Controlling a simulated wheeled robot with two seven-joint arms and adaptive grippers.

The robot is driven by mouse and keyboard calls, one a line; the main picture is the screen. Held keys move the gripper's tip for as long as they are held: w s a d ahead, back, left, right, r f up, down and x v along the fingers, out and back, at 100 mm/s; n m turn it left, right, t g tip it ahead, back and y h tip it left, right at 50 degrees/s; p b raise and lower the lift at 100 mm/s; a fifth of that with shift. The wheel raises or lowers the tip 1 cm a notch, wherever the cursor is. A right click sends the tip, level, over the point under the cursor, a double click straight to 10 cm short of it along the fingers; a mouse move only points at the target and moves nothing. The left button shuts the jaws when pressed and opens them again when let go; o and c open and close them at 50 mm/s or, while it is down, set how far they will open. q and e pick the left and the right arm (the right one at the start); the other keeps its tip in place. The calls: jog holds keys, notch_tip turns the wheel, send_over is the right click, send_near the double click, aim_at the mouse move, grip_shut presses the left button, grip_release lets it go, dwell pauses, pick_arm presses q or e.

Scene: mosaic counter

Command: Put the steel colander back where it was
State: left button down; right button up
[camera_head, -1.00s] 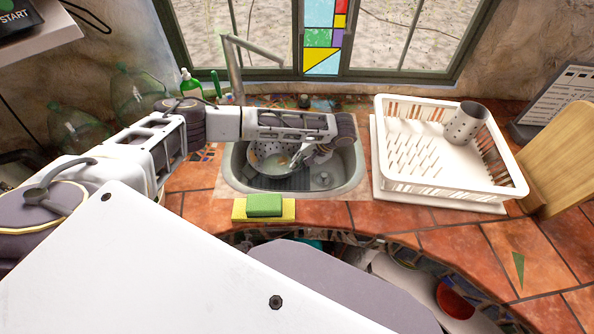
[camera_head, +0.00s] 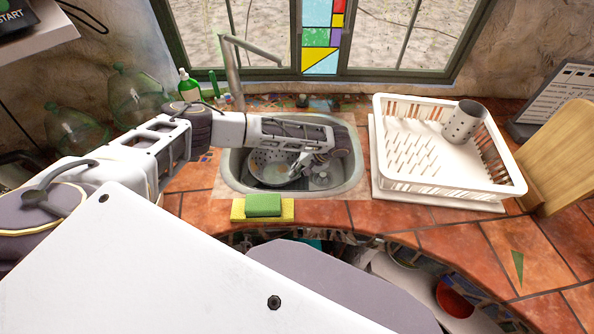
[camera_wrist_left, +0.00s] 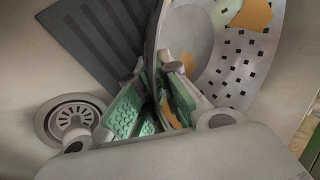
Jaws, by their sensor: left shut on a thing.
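The steel colander (camera_head: 272,167) is in the sink, partly hidden behind my left arm. In the left wrist view the colander (camera_wrist_left: 238,62) shows its perforated wall, with orange-tan patches inside. My left gripper (camera_head: 299,168) reaches down into the sink at the colander's right side. In the left wrist view its green-padded fingers (camera_wrist_left: 160,92) are shut on the colander's rim, one on each side of the wall. The sink (camera_head: 347,176) has a drain (camera_wrist_left: 72,119) and a dark ribbed mat (camera_wrist_left: 92,40) at its bottom. My right gripper is not in view.
A white dish rack (camera_head: 398,187) with a perforated steel cup (camera_head: 463,122) stands right of the sink. A green and yellow sponge stack (camera_head: 263,206) lies at the sink's front edge. The faucet (camera_head: 233,75) rises behind. Tiles at front right are clear.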

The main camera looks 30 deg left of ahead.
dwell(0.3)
pick_arm(q)
jog(key=c, duration=1.6)
grip_release()
jog(key=shift+f, duration=0.1)
jog(key=shift+c, duration=0.2)
jog(key=v, duration=1.2)
jog(key=shift+d, duration=0.1)
jog(key=shift+r+p, duration=0.25)
jog(key=shift+p, duration=0.05)
